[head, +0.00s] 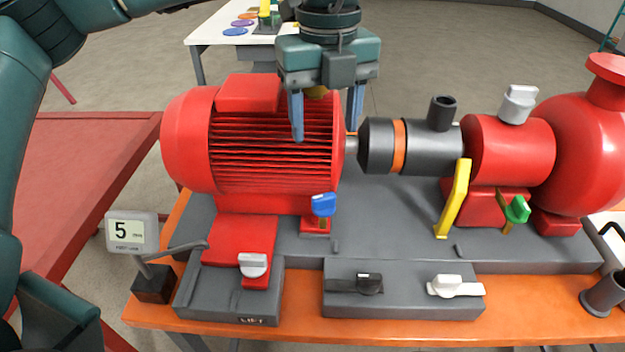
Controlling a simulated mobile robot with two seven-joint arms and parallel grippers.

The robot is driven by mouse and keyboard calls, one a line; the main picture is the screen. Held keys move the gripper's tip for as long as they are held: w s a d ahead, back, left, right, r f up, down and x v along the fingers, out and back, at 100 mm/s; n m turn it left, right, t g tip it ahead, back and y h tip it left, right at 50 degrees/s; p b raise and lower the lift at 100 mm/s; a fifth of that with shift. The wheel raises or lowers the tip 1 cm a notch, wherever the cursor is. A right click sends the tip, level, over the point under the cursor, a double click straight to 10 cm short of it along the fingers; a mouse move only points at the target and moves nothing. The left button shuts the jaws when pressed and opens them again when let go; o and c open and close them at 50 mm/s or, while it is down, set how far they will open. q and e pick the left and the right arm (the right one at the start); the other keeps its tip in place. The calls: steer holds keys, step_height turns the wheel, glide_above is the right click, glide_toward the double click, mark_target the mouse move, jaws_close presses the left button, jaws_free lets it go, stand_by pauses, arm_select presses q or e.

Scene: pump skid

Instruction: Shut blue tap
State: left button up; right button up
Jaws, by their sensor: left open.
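The blue tap (324,205) has a blue handle on a short brass stem, on a small red block in front of the red motor. My left gripper (326,118) points down above the motor, higher in the picture than the blue tap. Its two blue-grey fingers are apart and nothing shows held between them. The gripper is clear of the tap. My right gripper is not in view.
The red motor (275,140) stands behind the blue tap. A green tap (517,209) and a yellow lever (455,200) are to the right. White (253,265) and black (369,284) knobs are in front. A display (131,232) reading 5 stands at left.

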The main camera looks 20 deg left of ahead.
mark_target(324, 195)
arm_select(q)
step_height(324, 195, down, 13)
steer(key=shift+p, duration=1.1)
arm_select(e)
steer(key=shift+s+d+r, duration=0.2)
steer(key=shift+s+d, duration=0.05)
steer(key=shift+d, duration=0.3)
